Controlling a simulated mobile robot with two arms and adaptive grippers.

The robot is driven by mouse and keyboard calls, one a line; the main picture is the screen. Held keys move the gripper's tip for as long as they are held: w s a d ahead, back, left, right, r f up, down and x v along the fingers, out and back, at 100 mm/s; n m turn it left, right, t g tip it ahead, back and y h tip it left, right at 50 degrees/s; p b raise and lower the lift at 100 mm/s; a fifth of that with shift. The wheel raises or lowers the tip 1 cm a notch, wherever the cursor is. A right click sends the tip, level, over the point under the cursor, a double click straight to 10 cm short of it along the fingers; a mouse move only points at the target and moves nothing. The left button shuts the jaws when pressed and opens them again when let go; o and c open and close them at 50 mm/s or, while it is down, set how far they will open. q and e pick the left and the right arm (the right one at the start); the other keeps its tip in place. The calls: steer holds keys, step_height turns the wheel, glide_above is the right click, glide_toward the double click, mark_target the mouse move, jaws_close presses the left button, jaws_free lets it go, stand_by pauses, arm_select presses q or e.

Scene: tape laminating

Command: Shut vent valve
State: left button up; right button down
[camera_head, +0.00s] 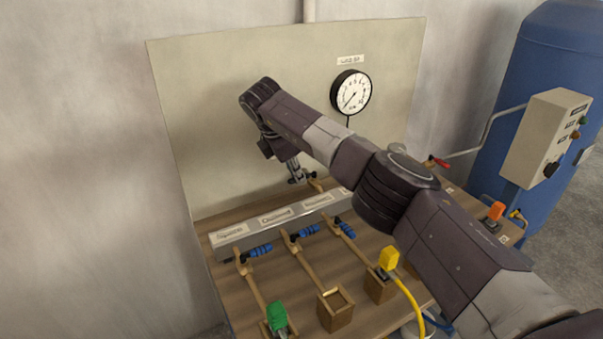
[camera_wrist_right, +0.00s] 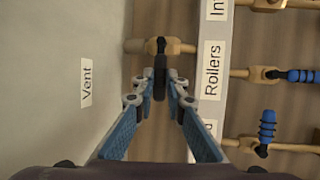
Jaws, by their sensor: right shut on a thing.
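The vent valve (camera_wrist_right: 160,46) is a small brass-coloured body with a dark lever, beside the "Vent" label (camera_wrist_right: 86,82) on the back panel. In the right wrist view my right gripper (camera_wrist_right: 160,92) is shut on the dark vent lever (camera_wrist_right: 160,80), which points from the valve body toward the gripper. In the head view the same gripper (camera_head: 296,174) reaches down close to the back panel, and my forearm and wrist cover part of the area around it. My left gripper is in neither view.
Blue-handled valves (camera_head: 258,251) stand in a row in front of the labelled grey strip (camera_head: 268,218). Green (camera_head: 277,316) and yellow (camera_head: 389,258) connectors stand at the bench front. A gauge (camera_head: 350,91) hangs on the panel (camera_head: 210,100). A blue tank (camera_head: 545,80) and control box (camera_head: 543,137) stand right.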

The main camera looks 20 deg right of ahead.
steer(key=shift+w+r, duration=0.15)
steer(key=shift+w, duration=0.05)
stand_by(0.3)
steer(key=c, duration=2)
jaws_free()
steer(key=shift+o, duration=0.2)
steer(key=v, duration=1.2)
steer(key=shift+s+a, duration=0.1)
